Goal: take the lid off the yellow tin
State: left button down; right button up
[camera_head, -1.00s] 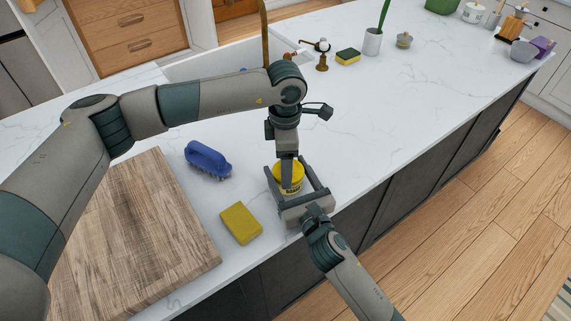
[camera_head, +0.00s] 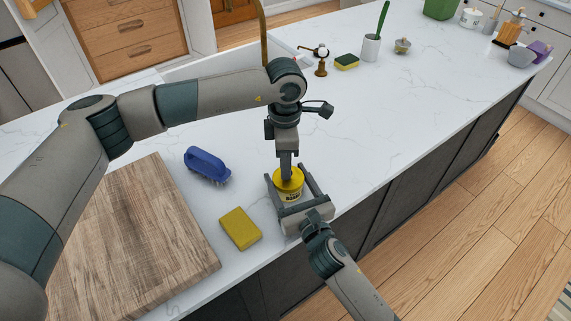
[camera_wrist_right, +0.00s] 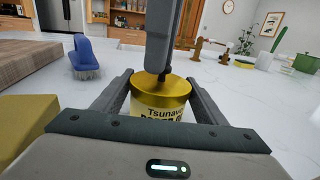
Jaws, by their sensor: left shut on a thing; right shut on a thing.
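The yellow tin (camera_head: 291,197) stands on the counter near its front edge; its printed label faces the right wrist camera (camera_wrist_right: 163,113). Its golden-yellow lid (camera_head: 289,186) also shows in the right wrist view (camera_wrist_right: 147,88). My left gripper (camera_head: 287,175) points straight down over the tin, shut on the small dark knob on top of the lid (camera_wrist_right: 162,77). My right gripper (camera_head: 292,190) comes from the front, its fingers shut around the sides of the tin body. I cannot make out a gap between lid and tin.
A yellow sponge (camera_head: 240,228) and a blue brush (camera_head: 207,163) lie left of the tin, with a wooden board (camera_head: 135,240) beyond. The front counter edge is close on the right. The counter behind the tin is clear up to the small sponge (camera_head: 346,62).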

pick_arm(q)
jog(key=shift+a, duration=0.1)
jog(key=shift+w+r+g, duration=0.1)
jog(key=shift+r+g, duration=0.1)
jog(key=shift+g, duration=0.4)
jog(key=shift+r, duration=0.1)
pick_arm(e)
jog(key=shift+w+d, duration=0.1)
pick_arm(q)
jog(key=shift+s+r, duration=0.1)
jog(key=shift+s, duration=0.1)
pick_arm(e)
jog(key=shift+d+f, duration=0.1)
jog(key=shift+f, duration=0.05)
pick_arm(q)
jog(key=shift+r+t, duration=0.6)
jog(key=shift+t, duration=0.1)
jog(key=shift+w+f, duration=0.1)
jog(key=c, duration=2)
grip_release()
jog(key=shift+c, duration=0.2)
pick_arm(e)
jog(key=shift+a+r, duration=0.2)
jog(key=shift+a, duration=0.05)
